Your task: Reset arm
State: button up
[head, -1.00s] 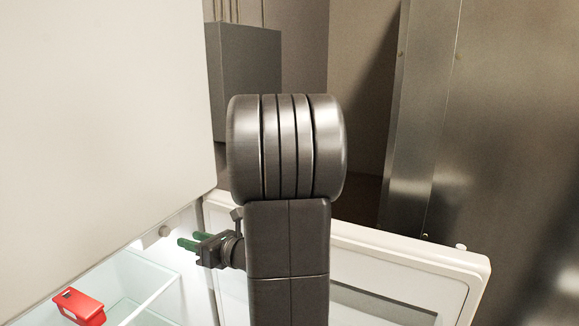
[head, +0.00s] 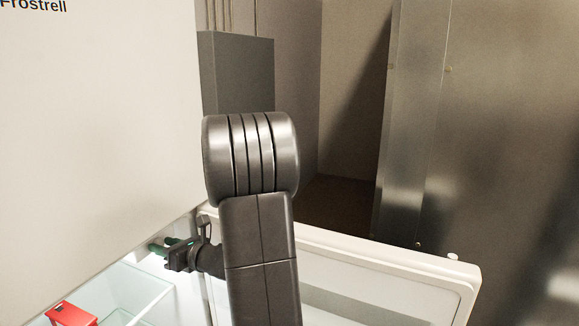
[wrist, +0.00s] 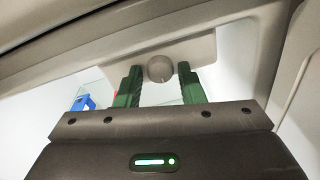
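My gripper (head: 172,246) is at the lower left of the head view, beside the opening of a white fridge (head: 95,120). In the wrist view its two green fingers (wrist: 160,88) stand apart with nothing between them. A round grey knob (wrist: 160,68) on the fridge's inner wall shows behind the gap, beyond the fingertips. My arm covers part of the fridge's open door (head: 400,262) in the head view.
A red object (head: 72,314) sits on a glass shelf (head: 140,284) in the fridge. A blue object (wrist: 82,102) shows at the left of the wrist view. A grey box (head: 237,72) and a metal panel (head: 480,150) stand behind.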

jog(key=b+v, duration=0.2)
jog(key=v, duration=1.1)
jog(key=w+a+f+n+t+b, duration=0.1)
jog(key=w+a+n+b, duration=0.2)
jog(key=a+n, duration=0.6)
jog(key=shift+w+f+n+t+b, duration=0.2)
jog(key=shift+w+n+t+b, duration=0.15)
jog(key=shift+n+b, duration=0.85)
